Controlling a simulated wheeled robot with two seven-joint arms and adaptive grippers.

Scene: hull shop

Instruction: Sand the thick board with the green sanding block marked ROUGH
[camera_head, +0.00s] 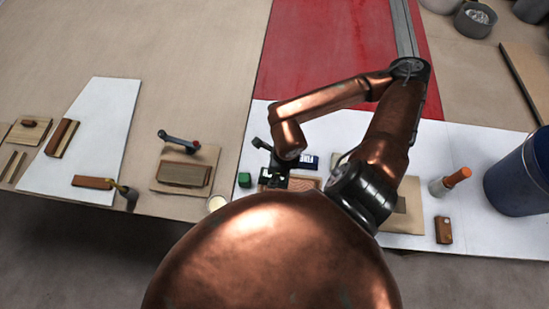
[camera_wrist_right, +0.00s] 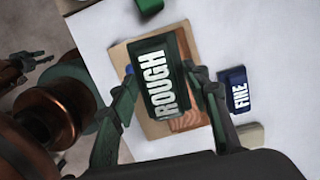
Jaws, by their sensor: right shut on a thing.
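My right gripper (camera_wrist_right: 163,95) is shut on the green sanding block (camera_wrist_right: 156,80), with white ROUGH lettering. In the head view the right gripper (camera_head: 273,170) mostly hides the block. The block is over a reddish grained board (camera_wrist_right: 190,121) on a tan base (camera_wrist_right: 161,128); whether it touches is unclear. A thick-looking brown board (camera_head: 183,174) lies on another base, left of the right gripper in the head view. A dark part at the left edge of the wrist view looks like my left gripper (camera_wrist_right: 22,66); its opening is unclear.
A blue block marked FINE (camera_wrist_right: 235,89) lies beside the grained board. A small green block (camera_head: 245,180) and a pale round pot (camera_head: 217,203) are nearby. A lever-like tool (camera_head: 180,141) lies behind the thick-looking board. A blue bucket (camera_head: 518,180) stands far right.

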